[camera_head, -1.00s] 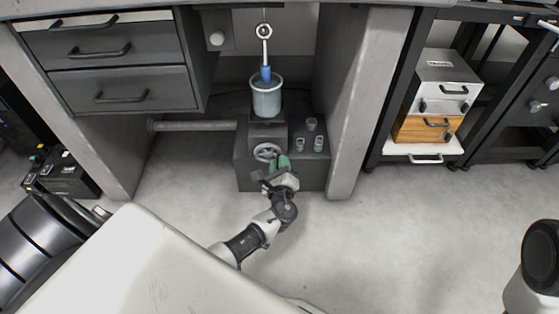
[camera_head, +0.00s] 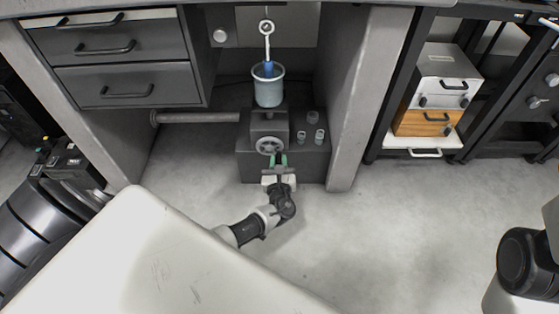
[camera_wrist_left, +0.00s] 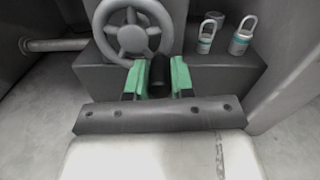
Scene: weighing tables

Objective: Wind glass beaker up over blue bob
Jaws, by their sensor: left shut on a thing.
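The glass beaker (camera_head: 269,93) stands on the grey stand (camera_head: 269,124) under the bench. The blue bob (camera_head: 268,69) hangs from a white rod with a ring (camera_head: 267,28). Its lower end shows within the beaker's mouth; how deep it sits is hard to tell. The handwheel (camera_head: 269,146) is on the stand's front and shows large in the left wrist view (camera_wrist_left: 134,32). My left gripper (camera_head: 279,161) is at the wheel's lower edge. Its green fingers are shut on the dark crank handle (camera_wrist_left: 159,73).
Small weights with loop handles (camera_head: 319,137) stand on the dark base block (camera_head: 310,158), right of the wheel. A drawer unit (camera_head: 125,85) is at left, and a bench leg (camera_head: 360,110) is at right. The floor in front is clear.

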